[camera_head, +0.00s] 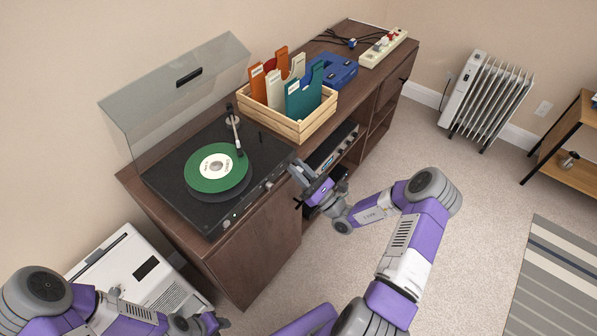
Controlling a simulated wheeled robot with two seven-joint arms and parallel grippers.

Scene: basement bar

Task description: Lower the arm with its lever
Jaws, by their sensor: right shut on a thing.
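The turntable (208,215) stands on the brown cabinet with its clear lid raised. A green record (205,180) with a white label lies on its platter. The tonearm (235,133) runs from its pivot at the back right to the record's edge; I cannot tell if its tip touches. The lever is too small to make out. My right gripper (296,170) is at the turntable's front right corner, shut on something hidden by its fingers. My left gripper (213,324) is low at the bottom edge, away from the turntable; its jaws are unclear.
A wooden crate (318,127) of record sleeves stands right of the turntable, with a blue case (340,72) and a power strip (383,48) beyond. The raised lid (178,88) is behind. A white appliance (128,265) stands left of the cabinet (262,243).

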